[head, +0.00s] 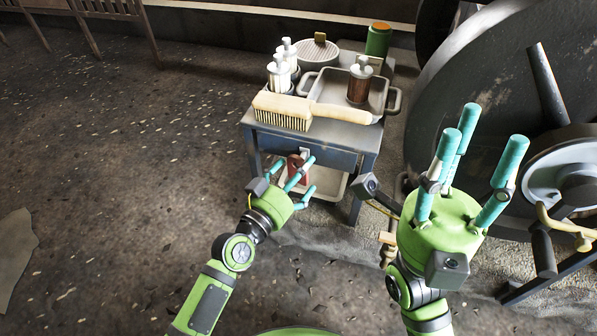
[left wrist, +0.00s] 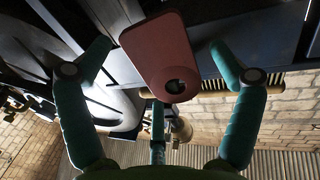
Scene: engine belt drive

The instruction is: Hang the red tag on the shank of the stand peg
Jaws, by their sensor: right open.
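The red tag (head: 294,168) is upright at the front of the blue stand, below a small pale block (head: 304,153) on its front edge. In the left wrist view the tag (left wrist: 160,52) lies between my spread fingers, with a dark round hole near one end. I cannot tell whether a peg passes through the hole; the peg's shank is not clearly visible. My left gripper (head: 300,178) is open around the tag, its fingers seemingly apart from it. My right gripper (head: 468,165) is open and empty, fingers up, right of the stand.
The stand top (head: 330,135) carries a brush (head: 310,110), a tray (head: 378,100) with a brown bottle (head: 359,82), white bottles (head: 280,72) and a green canister (head: 378,40). A lower tray (head: 325,186) sits beneath. A large dark wheel (head: 500,75) stands at right.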

